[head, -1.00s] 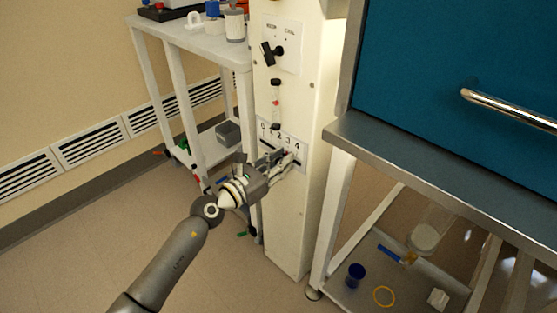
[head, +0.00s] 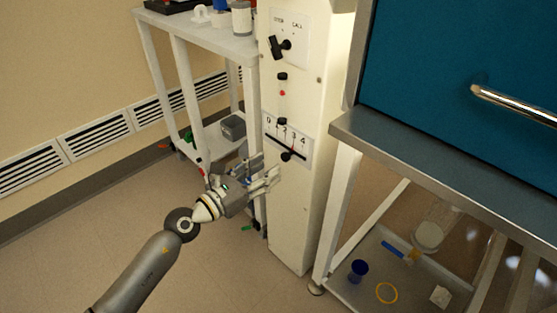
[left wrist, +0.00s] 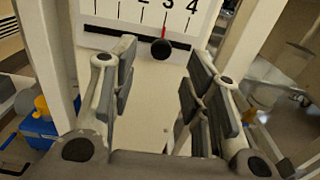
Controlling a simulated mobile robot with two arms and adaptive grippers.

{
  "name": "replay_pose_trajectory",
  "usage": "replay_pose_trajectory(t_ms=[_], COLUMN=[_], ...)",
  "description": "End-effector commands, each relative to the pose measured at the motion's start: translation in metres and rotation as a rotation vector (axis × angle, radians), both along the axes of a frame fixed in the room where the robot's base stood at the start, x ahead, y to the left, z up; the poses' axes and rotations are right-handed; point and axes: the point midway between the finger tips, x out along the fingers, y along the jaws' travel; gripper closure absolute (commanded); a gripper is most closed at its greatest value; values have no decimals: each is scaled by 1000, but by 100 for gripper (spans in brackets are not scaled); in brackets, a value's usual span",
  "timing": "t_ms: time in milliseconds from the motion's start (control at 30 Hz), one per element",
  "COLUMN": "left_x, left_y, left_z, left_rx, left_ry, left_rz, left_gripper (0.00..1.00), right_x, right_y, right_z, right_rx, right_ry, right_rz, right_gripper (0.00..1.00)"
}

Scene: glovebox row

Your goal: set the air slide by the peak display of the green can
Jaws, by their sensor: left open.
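The air slide is a black knob (head: 286,156) on a dark horizontal slot, under a white scale marked 0 to 4 (head: 285,138) on the cream column. In the left wrist view the knob (left wrist: 160,49) and its red pointer stand at about the 3 mark. My left gripper (head: 271,180) is open and empty, below and left of the knob and apart from it. In the left wrist view its fingers (left wrist: 157,88) stand either side, short of the panel. No green can or peak display can be made out. My right gripper is not in view.
Above the scale are a clear tube with a red float (head: 282,92) and a black rotary switch (head: 281,46). A white shelf cart (head: 215,47) stands to the left. A steel-edged bench (head: 430,160) with a blue front is close on the right. Floor at lower left is clear.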

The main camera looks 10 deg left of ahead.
Motion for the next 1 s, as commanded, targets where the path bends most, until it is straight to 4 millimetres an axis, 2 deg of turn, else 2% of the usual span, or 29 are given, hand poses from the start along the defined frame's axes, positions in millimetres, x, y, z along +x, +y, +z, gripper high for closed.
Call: replay_pose_trajectory(t_ms=[100,300,867,1000], left_x=[-19,-35,-38,-39], left_y=[14,27,29,31], left_z=[-2,-1,0,11], left_rx=[3,1,-1,-109], left_ry=[3,2,1,16], left_rz=[-1,-1,0,33], left_gripper=[57,57,57,57], right_x=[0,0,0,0], right_y=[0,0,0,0], right_z=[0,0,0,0], right_rx=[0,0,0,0], right_ry=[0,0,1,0], right_rz=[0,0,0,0], right_gripper=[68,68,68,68])
